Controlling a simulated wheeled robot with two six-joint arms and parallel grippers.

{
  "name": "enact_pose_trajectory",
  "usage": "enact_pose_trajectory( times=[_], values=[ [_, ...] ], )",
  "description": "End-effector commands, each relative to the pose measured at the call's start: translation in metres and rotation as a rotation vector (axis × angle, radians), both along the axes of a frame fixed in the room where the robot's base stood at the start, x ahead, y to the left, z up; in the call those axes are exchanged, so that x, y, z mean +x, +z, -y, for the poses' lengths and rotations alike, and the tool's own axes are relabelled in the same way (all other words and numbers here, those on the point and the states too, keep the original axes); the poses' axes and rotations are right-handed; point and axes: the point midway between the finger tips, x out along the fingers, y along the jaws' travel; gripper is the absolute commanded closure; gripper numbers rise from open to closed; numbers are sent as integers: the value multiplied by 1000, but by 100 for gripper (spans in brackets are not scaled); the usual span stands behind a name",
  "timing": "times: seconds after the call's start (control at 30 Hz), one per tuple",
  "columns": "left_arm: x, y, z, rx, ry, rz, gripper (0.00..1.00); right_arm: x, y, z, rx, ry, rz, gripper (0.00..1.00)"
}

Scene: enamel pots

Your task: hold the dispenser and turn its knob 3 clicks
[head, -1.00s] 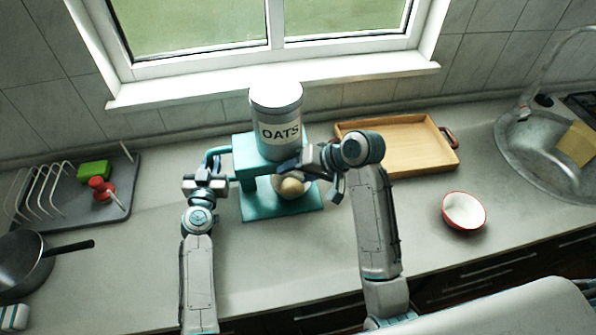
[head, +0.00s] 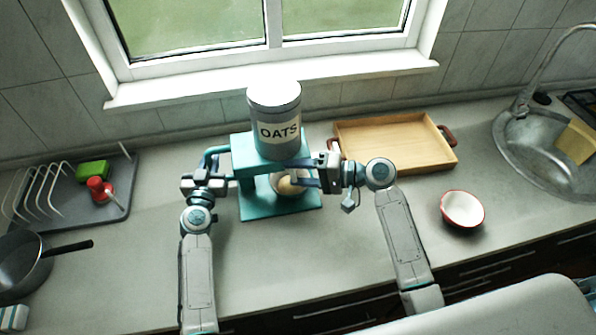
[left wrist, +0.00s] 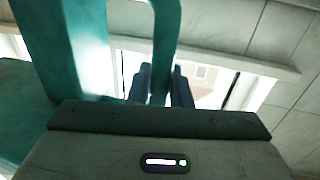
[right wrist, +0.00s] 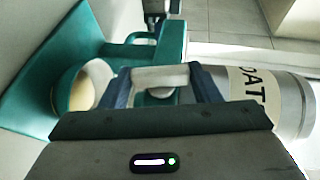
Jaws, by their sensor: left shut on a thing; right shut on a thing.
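The teal dispenser (head: 247,163) stands on the counter with a grey canister labelled OATS (head: 275,118) on top. My left gripper (head: 218,182) is shut on the teal side handle; in the left wrist view the handle (left wrist: 166,45) runs down between the fingers. My right gripper (head: 307,172) is at the dispenser's right front. In the right wrist view its fingers are shut on the pale bar of the knob (right wrist: 160,77). In the head view the knob is mostly hidden by the gripper. A cup with pale contents (head: 284,184) sits on the dispenser's base, partly hidden.
A wooden tray (head: 345,160) lies behind and to the right. A red-rimmed bowl (head: 463,210) stands at the right, before the sink (head: 520,160). A dish rack (head: 60,215) and a black pan (head: 22,262) are at the left.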

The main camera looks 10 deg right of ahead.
Motion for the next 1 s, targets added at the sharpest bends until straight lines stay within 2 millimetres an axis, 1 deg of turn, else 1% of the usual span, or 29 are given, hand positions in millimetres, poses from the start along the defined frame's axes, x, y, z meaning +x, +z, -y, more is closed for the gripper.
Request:
enact_pose_trajectory(
  times=[0.2,0.4,0.93,0.97,1.0],
  values=[
    [0,0,0,0,-1,0,100,-1,-3,0,123,1,-3,66],
    [0,0,0,0,-1,0,100,-1,-4,0,184,3,-2,66],
    [0,0,0,0,0,0,100,-1,-4,0,207,2,-2,67],
    [0,0,0,0,0,0,100,-1,-4,0,206,1,-2,40],
    [0,0,0,0,0,0,100,-1,-4,0,206,1,-2,32]
  ],
)
